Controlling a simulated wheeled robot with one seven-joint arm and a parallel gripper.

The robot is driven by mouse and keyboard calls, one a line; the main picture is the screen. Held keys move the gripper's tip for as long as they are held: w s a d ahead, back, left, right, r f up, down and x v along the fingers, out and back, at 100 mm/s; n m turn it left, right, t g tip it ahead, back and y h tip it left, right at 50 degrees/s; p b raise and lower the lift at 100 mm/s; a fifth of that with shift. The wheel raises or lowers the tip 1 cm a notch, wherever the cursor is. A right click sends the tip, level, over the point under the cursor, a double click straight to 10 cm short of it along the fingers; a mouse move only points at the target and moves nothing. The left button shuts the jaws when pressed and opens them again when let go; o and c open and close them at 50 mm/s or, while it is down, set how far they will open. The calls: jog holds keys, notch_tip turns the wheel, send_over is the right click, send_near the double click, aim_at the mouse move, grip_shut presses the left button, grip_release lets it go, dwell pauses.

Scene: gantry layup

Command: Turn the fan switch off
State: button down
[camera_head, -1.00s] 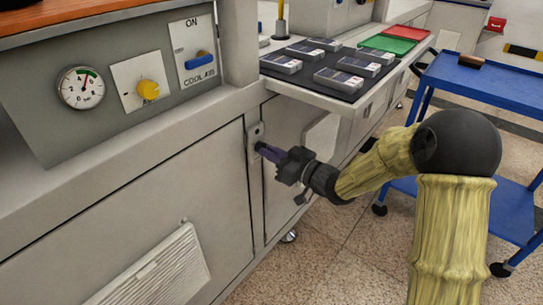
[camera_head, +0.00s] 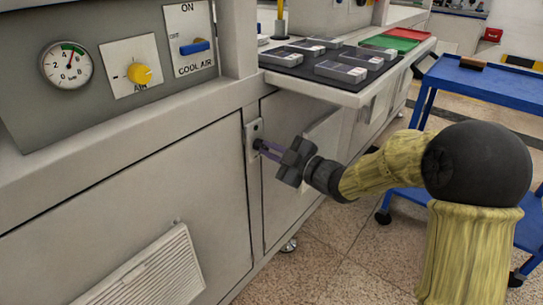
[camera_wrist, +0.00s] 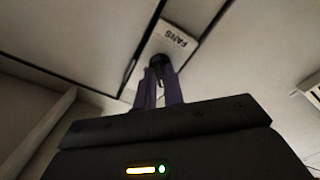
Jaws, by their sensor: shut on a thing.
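The fan switch (camera_head: 254,133) is a small light plate with a dark knob on the front of the grey cabinet, right of the large door panel. In the wrist view its plate (camera_wrist: 176,43) reads "FANS". My gripper (camera_head: 262,148) is at the switch, its purple fingers shut on the dark knob. In the wrist view the fingers (camera_wrist: 159,78) close around the knob (camera_wrist: 160,62). The fingers hide part of the knob, and its on or off setting cannot be read.
Above left are a gauge (camera_head: 67,65), a yellow air knob (camera_head: 139,74) and a blue cool air switch (camera_head: 194,47). A shelf with a dark mat (camera_head: 290,67) juts out above my gripper. A blue cart (camera_head: 500,85) stands right, behind my arm.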

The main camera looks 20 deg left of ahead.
jog(key=shift+w+d+f, duration=0.1)
jog(key=shift+f, duration=0.05)
dwell(0.4)
jog(key=c, duration=1.5)
grip_release()
jog(key=shift+s+d, duration=0.2)
jog(key=shift+d, duration=0.2)
jog(key=p+v, duration=0.4)
jog(key=v, duration=1.2)
jog(key=shift+s+d, duration=0.2)
jog(key=shift+d, duration=0.05)
